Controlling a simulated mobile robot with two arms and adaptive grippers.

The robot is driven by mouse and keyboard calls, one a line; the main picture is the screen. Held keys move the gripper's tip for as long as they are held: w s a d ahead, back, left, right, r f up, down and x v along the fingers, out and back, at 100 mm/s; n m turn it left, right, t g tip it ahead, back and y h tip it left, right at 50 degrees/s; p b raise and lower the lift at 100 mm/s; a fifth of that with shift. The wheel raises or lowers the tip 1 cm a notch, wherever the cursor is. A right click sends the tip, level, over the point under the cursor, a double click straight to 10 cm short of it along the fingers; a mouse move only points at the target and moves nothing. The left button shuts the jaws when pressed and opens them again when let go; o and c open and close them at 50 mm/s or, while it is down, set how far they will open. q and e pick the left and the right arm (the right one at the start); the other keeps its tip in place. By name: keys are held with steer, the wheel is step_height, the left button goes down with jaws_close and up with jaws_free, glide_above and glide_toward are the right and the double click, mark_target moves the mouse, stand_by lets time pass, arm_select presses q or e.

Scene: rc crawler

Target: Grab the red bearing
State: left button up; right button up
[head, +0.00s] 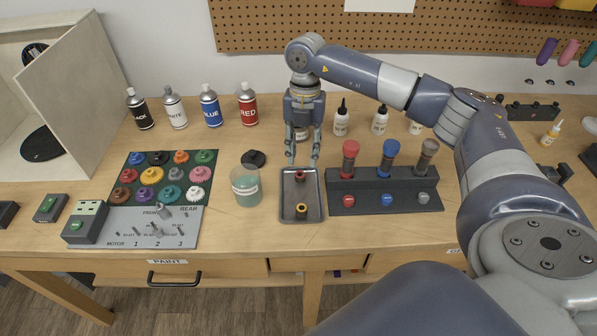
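The red bearing (299,176) is a small dark red piece in the upper part of a grey metal tray (286,205). The red bearing appears just below and between the fingertips. Whether the fingers touch the tray cannot be told. My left gripper is not in view.
Colored gears (160,174) lie on a green mat further left. Spray cans and small bottles stand behind.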

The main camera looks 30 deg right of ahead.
mark_target(300, 174)
step_height(300, 174, down, 2)
steer(key=shift+w+a+f+p, duration=0.1)
steer(key=shift+w+f+p, duration=0.05)
steer(key=shift+p, duration=0.2)
step_height(300, 174, down, 4)
steer(key=shift+a+r+p, duration=0.1)
steer(key=shift+r+p, duration=0.05)
steer(key=shift+p, duration=0.7)
steer(key=shift+f, duration=0.5)
steer(key=shift+w, duration=0.1)
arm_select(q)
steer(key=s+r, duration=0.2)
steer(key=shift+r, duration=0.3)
arm_select(e)
jaws_close()
